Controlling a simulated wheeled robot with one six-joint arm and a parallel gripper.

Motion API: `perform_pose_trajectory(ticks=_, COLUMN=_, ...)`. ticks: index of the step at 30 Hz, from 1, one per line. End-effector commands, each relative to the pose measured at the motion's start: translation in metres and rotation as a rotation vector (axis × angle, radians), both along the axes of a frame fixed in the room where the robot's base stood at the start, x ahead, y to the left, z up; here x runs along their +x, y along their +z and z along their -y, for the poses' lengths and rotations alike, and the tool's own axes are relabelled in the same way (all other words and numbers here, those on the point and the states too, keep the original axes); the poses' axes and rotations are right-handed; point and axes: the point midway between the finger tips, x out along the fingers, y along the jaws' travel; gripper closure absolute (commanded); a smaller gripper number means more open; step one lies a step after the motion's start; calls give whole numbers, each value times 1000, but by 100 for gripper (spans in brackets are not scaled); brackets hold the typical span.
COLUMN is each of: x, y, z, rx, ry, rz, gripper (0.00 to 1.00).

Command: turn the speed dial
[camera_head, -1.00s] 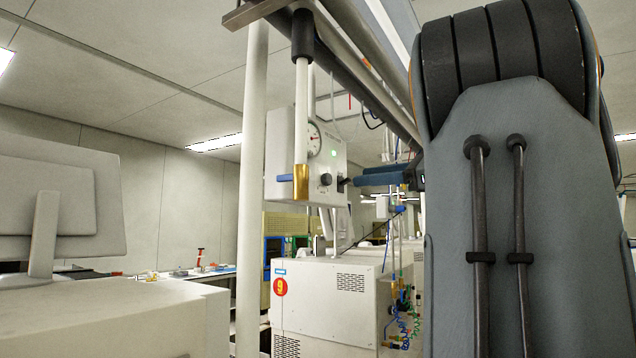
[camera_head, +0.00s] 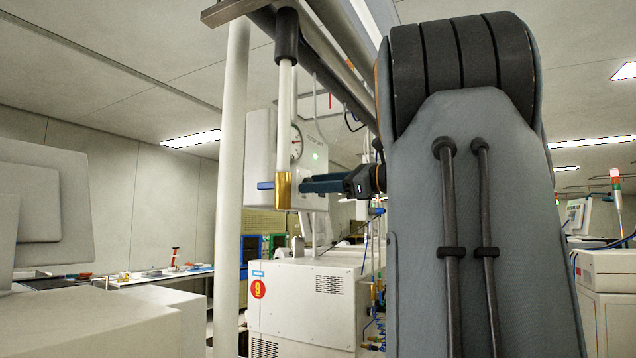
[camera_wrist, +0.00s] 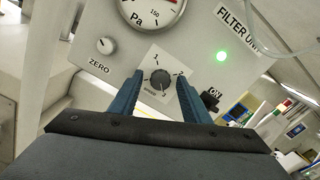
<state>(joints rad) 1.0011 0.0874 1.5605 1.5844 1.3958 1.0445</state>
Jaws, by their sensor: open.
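The speed dial (camera_wrist: 160,79) is a dark round knob on a white plate with several numbers around it, on the front of the filter unit (camera_wrist: 120,45). In the wrist view the blue fingers of my gripper (camera_wrist: 158,92) are open, one on each side of the dial, with visible room between them and the knob. The knob's pointer seems to be toward the 3. In the head view my gripper (camera_head: 303,182) reaches in from the right to the front of the filter unit (camera_head: 262,145), and the dial is hidden there.
A pressure gauge (camera_wrist: 153,10) is above the dial, a ZERO knob (camera_wrist: 105,46) at upper left, and a black ON switch (camera_wrist: 210,97) close beside the right finger. A green light (camera_wrist: 221,56) is lit. A white pole (camera_head: 231,180) stands left of the unit.

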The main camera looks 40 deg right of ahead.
Motion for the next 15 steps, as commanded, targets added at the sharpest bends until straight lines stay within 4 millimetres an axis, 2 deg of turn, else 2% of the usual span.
perform_pose_trajectory(ticks=4, x=0, y=0, z=1, rx=0, ry=-1, rz=0, gripper=57)
perform_pose_trajectory(ticks=12, x=-1, y=0, z=1, rx=0, ry=-1, rz=0, gripper=98)
perform_pose_trajectory(ticks=15, x=-1, y=0, z=1, rx=-2, ry=-1, rz=0, gripper=98)
